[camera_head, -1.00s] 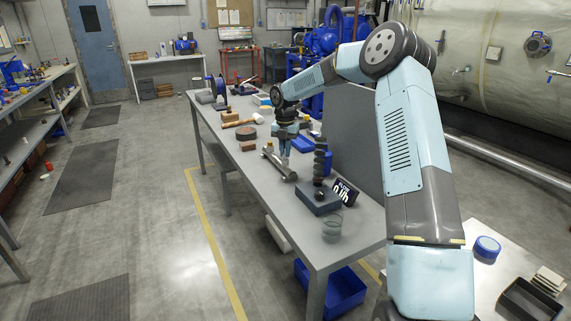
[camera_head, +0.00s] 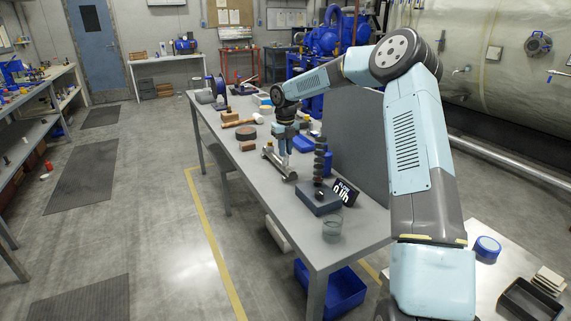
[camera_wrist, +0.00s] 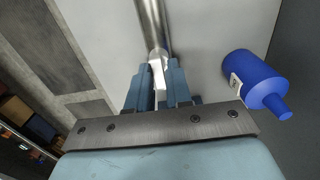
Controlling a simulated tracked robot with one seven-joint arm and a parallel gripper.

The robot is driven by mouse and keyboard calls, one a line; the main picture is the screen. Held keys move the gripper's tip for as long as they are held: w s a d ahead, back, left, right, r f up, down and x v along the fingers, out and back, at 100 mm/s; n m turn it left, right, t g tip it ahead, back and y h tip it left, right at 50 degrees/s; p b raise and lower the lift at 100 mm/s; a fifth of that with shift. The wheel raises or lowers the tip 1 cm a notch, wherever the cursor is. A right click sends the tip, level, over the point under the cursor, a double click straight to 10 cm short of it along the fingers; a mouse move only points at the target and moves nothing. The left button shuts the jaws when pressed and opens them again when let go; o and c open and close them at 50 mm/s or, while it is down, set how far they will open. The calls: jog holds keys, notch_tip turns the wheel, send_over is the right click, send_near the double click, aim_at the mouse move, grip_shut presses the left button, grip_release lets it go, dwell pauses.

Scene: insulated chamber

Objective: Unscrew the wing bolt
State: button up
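A bright metal cylinder (camera_wrist: 153,22) lies on the table in the wrist view; it also shows as a silver fitting (camera_head: 279,166) in the head view. A small pale metal piece, seemingly the wing bolt (camera_wrist: 157,58), is at its near end. My gripper (camera_wrist: 159,74) has its two blue fingers on either side of this piece, with a narrow gap that the piece appears to fill. In the head view my gripper (camera_head: 284,150) points down over the fitting. The fingers hide most of the bolt, and its thread is not visible.
A mallet (camera_head: 240,122) lies farther back.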

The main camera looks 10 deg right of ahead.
jog(key=shift+o, duration=0.4)
jog(key=shift+s+f, duration=0.1)
jog(key=shift+r, duration=2.5)
jog(key=shift+s+a, duration=0.1)
